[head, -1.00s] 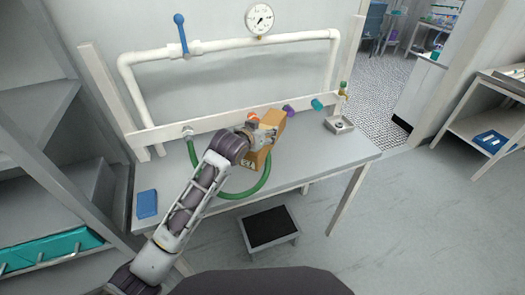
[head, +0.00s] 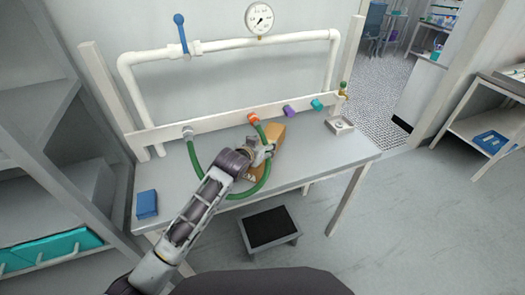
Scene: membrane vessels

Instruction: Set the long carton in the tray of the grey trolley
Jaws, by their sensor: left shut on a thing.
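The long carton (head: 271,145) is brown and lies slanted over the grey bench (head: 310,165), below the row of coloured connectors. I cannot tell whether it touches the bench top. My left gripper (head: 264,152) is shut on it from the left side and hides part of it. The right gripper is out of view. A grey two-level stand (head: 461,130) at the right edge may be the trolley; its wheels and full top are not visible.
A green hose (head: 192,158) loops around the left gripper and carton to the orange connector (head: 253,118). A small metal dish (head: 340,125) and a blue box (head: 147,204) sit on the bench. A black-topped step (head: 269,228) stands below. The floor at right is clear.

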